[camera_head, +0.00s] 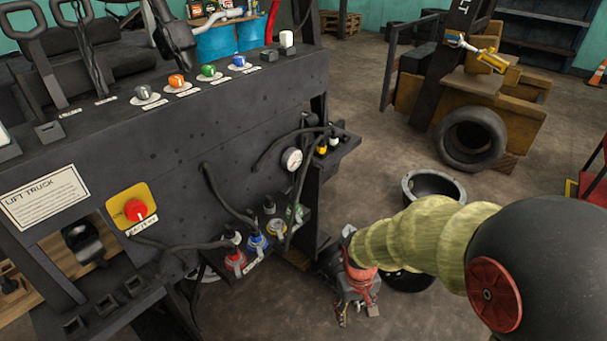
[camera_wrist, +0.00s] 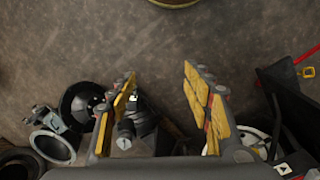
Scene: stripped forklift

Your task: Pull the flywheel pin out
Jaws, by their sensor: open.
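My gripper (camera_head: 357,314) hangs open and pointing down beside the lower right end of the dark truck panel, above the floor. In the wrist view its two yellow-padded fingers (camera_wrist: 160,74) stand wide apart. A dark, stubby part with a pale mark (camera_wrist: 135,122) shows between and below them, near the left finger; I cannot tell what it is or how far off it lies. Nothing is seen gripped. I cannot make out a flywheel pin for certain in either view. A round dark housing (camera_head: 432,181) lies on the floor beyond my arm, apart from the gripper.
The truck panel (camera_head: 150,150) fills the left, with a low connector shelf (camera_head: 262,246) close to my gripper. A tyre (camera_head: 470,139) stands farther back.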

